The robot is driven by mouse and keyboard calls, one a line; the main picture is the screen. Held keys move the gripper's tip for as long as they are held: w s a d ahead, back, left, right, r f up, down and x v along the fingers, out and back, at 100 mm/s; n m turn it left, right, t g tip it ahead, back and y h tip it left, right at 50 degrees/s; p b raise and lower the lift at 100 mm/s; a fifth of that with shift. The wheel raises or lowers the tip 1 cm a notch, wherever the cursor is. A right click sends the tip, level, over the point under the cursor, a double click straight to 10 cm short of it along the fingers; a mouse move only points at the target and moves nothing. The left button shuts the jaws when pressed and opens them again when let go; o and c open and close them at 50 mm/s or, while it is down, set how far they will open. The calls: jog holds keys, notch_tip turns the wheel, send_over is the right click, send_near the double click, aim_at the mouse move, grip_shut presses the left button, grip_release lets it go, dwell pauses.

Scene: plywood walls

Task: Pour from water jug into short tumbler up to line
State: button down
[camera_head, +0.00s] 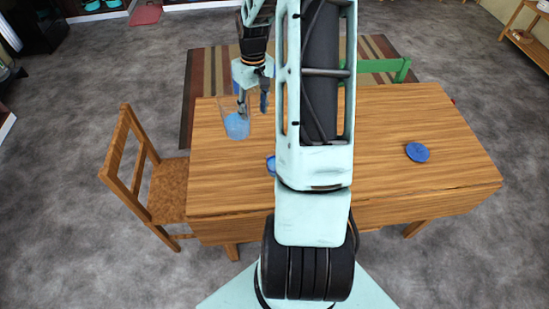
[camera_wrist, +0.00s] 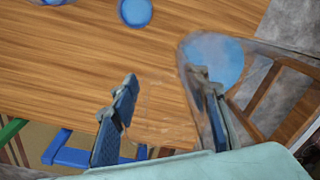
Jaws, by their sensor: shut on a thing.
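The clear water jug (camera_head: 236,126) with blue water stands near the table's left back edge. In the wrist view the jug (camera_wrist: 217,62) is at the right, its clear wall beside one finger. My gripper (camera_head: 253,103) is at the jug's right side; in the wrist view my gripper (camera_wrist: 163,103) has its fingers apart, with a faint clear part of the jug between them. I cannot clearly make out the short tumbler. A round blue item (camera_head: 270,165), partly hidden by my arm, lies right of and nearer than the jug; a round blue item (camera_wrist: 135,11) shows at the wrist view's top.
The wooden table (camera_head: 385,115) is mostly bare. A wooden chair (camera_head: 150,185) stands at the left, and a green chair (camera_head: 385,67) behind. My arm hides the table's middle.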

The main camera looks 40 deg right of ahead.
jog(key=s+d+f, duration=0.3)
jog(key=d, duration=0.7)
jog(key=s+d+f, duration=0.2)
jog(key=d+f, duration=0.1)
jog(key=f, duration=0.2)
jog(key=s+d+f, duration=0.1)
jog(key=d+f, duration=0.2)
jog(key=f, duration=0.2)
jog(key=s+d+f+b, duration=0.1)
jog(key=s+d+f, duration=0.1)
jog(key=d+f, duration=0.2)
jog(key=shift+s+d+f, duration=0.1)
jog(key=shift+s+f, duration=0.2)
jog(key=shift+f, duration=0.4)
jog(key=shift+r, duration=0.1)
